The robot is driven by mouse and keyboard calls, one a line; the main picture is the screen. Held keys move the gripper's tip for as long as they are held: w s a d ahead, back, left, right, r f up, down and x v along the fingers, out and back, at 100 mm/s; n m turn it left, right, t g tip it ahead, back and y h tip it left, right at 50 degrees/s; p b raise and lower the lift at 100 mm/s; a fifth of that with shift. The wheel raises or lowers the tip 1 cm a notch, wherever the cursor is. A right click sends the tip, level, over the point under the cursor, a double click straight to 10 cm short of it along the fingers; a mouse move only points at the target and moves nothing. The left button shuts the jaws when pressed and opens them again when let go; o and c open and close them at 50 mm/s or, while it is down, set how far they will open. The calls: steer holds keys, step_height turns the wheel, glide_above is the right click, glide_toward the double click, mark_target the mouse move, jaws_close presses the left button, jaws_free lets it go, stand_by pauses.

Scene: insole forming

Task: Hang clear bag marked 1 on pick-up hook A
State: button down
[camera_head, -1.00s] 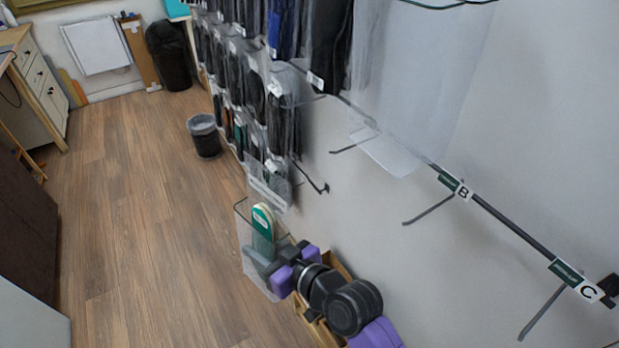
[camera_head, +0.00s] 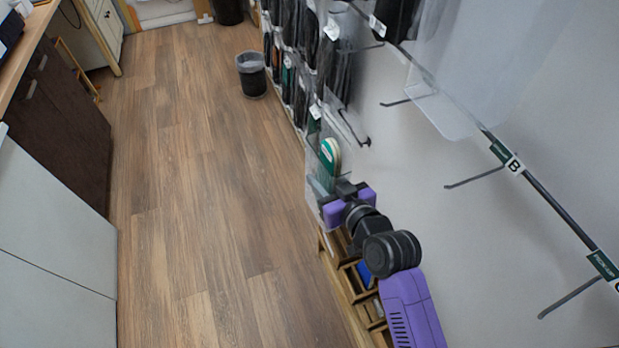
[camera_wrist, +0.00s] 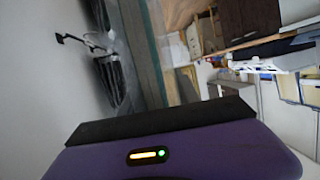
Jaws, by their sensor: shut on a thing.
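A clear bag (camera_head: 313,185) with a green and white insole (camera_head: 329,156) inside hangs from my gripper (camera_head: 338,195) in the head view. My gripper is shut on the bag, low beside the wall. No number on the bag is legible. An unlabelled hook (camera_head: 408,102) sticks out left of the hook marked B (camera_head: 474,178). No label A shows, so I cannot tell whether this is hook A. The bag is well below and left of these hooks. In the wrist view, my gripper's dark pad (camera_wrist: 160,120) hides most of the grip.
A rail (camera_head: 545,197) carries the hooks along the right wall. A large translucent sheet (camera_head: 465,70) hangs near the unlabelled hook. Several filled bags (camera_head: 300,70) hang at the back. A wooden rack (camera_head: 350,290) stands under my arm. The floor (camera_head: 200,180) at left is clear.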

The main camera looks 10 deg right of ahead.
steer(key=shift+w+d+m+h, duration=0.3)
steer(key=shift+d+h, duration=0.3)
steer(key=shift+d, duration=0.15)
steer(key=shift+w+t, duration=0.1)
steer(key=shift+t, duration=0.2)
steer(key=w+d+f+b, duration=0.1)
steer(key=w+d+b, duration=0.1)
steer(key=d+b, duration=0.4)
steer(key=shift+d+f+b, duration=0.3)
steer(key=shift+d+b, duration=0.05)
steer(key=shift+d, duration=1.5)
steer(key=c, duration=0.8)
jaws_free()
steer(key=shift+s, duration=0.1)
